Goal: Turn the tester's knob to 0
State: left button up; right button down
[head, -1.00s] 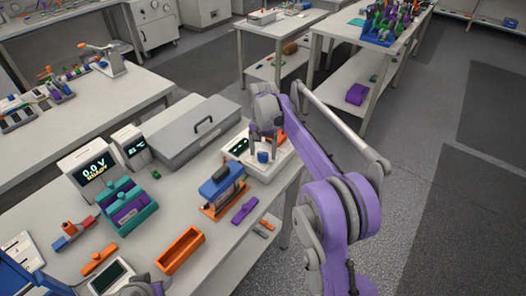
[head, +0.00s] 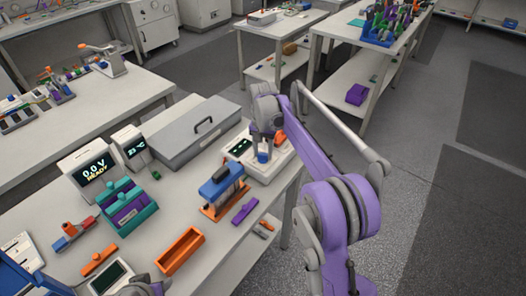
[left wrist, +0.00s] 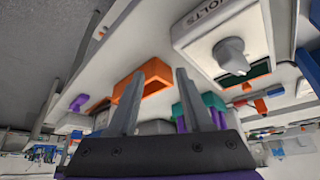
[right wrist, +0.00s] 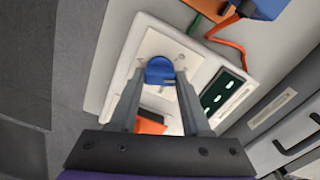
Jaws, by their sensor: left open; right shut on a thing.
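A white tester with a dark display (head: 240,147) stands at the far right end of the bench; it also shows in the right wrist view (right wrist: 205,75). Its blue knob (right wrist: 160,70) sits on a pale plate, and its blue top shows in the head view (head: 263,157). My right gripper (right wrist: 161,72) is shut on the blue knob, one finger on each side. The fingers hide part of the knob, and I cannot read its setting. My left gripper (left wrist: 168,72) is open and empty, near a white VOLTS unit (left wrist: 205,25) with a grey knob (left wrist: 230,55).
A blue-topped orange holder (head: 222,190), an orange tray (head: 181,250), a teal holder (head: 127,208) and a box reading 0.0 V READY (head: 92,171) are on the bench. Floor to the right is open.

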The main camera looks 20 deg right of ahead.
pick_arm(q)
jog(key=shift+r, duration=0.15)
pick_arm(e)
jog(key=n, duration=0.4)
pick_arm(q)
jog(key=shift+w, duration=0.1)
pick_arm(e)
jog(key=shift+n, duration=1.8)
jog(key=shift+c, duration=1.8)
grip_release()
jog(key=shift+r, duration=0.1)
